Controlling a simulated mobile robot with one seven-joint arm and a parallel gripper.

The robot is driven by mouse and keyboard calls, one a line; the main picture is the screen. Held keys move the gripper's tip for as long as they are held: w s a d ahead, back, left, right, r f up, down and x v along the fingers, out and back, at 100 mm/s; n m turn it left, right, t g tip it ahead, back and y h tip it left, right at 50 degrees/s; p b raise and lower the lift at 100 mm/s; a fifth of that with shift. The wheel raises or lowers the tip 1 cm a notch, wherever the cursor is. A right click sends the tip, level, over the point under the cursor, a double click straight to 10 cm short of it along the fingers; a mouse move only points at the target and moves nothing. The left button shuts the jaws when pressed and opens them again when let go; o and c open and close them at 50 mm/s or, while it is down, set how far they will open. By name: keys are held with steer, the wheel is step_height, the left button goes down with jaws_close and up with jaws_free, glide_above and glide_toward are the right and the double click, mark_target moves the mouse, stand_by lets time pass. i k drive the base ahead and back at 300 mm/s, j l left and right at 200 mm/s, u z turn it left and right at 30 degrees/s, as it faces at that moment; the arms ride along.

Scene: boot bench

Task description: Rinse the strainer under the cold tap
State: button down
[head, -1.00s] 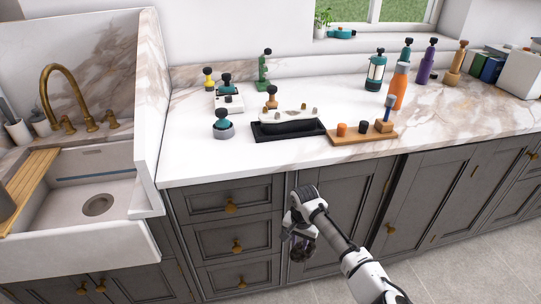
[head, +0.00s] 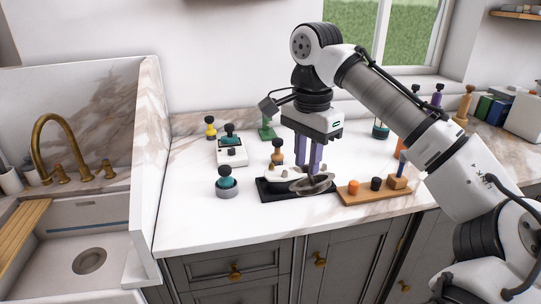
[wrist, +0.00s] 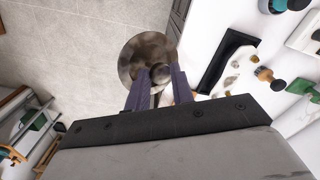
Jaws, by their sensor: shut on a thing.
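My gripper (head: 308,168) is shut on the strainer (head: 318,184), a round grey metal dish with a central knob, held tilted above the black tray at the counter's front. In the wrist view the strainer (wrist: 137,62) is between my purple fingertips (wrist: 160,78), with floor behind it. The brass tap (head: 48,128) arches over the white sink (head: 110,273) at the left, well away from my gripper. Brass handles (head: 85,174) stand beside its spout. Which one is cold, and whether water runs, I cannot tell.
A marble side panel (head: 146,160) rises between sink and counter. The black tray (head: 275,194) with a pale brush, a wooden board (head: 365,194) with small pots, and several knobbed tools stand near my gripper. A wooden slatted board (head: 20,235) covers the sink's left side.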

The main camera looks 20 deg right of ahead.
mark_target(106, 161)
steer(key=i, duration=1.2)
